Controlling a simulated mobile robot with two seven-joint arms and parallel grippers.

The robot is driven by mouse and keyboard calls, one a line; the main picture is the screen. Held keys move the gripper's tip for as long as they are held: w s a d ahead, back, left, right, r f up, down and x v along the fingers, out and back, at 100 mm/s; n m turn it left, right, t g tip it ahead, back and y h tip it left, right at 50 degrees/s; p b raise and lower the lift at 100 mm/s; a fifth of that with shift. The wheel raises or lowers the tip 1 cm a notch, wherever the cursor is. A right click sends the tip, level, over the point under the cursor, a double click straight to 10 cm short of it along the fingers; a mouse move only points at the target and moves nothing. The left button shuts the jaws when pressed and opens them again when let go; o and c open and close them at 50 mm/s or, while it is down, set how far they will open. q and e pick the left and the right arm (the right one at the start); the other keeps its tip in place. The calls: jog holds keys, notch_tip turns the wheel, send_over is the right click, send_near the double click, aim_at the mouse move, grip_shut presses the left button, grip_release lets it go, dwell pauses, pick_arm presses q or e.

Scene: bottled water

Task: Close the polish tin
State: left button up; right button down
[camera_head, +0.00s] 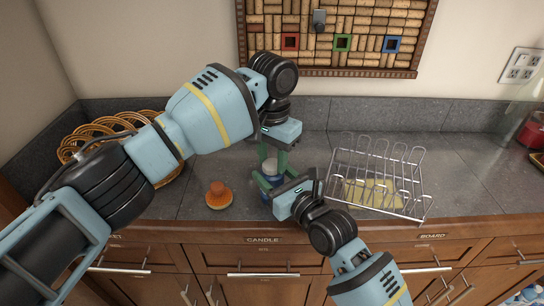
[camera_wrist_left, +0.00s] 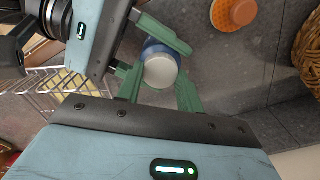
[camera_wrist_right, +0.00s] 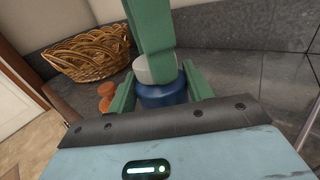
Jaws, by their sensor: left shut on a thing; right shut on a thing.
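The polish tin has a blue body (camera_wrist_right: 163,95) and a pale grey-white lid (camera_wrist_right: 155,68), and stands near the counter's front edge. The lid also shows in the head view (camera_head: 270,165) and the left wrist view (camera_wrist_left: 160,72). The lid is over the body; I cannot tell whether it is fully seated. My left gripper (camera_head: 271,158) comes from above, its green fingers shut on either side of the lid. My right gripper (camera_wrist_right: 161,90) comes from the front, its fingers shut around the blue body. The fingers hide parts of the tin in the head view.
An orange round-knobbed scrubber (camera_head: 218,194) lies left of the tin. A wicker basket (camera_head: 112,124) stands behind it at left. A wire rack (camera_head: 375,175) with a yellow item stands at right. Drawers (camera_head: 262,262) lie below the counter's front edge. Grey counter (camera_head: 478,185) at right is clear.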

pick_arm(q)
jog(key=m, duration=1)
jog(key=shift+m, duration=0.4)
jog(key=m, duration=0.4)
jog(key=shift+s+m, duration=0.1)
jog(key=shift+m, duration=0.2)
jog(key=m, duration=1)
jog(key=shift+m, duration=0.3)
jog(key=m, duration=0.9)
jog(key=shift+m, duration=0.4)
jog(key=o, duration=0.9)
jog(key=shift+f, duration=0.1)
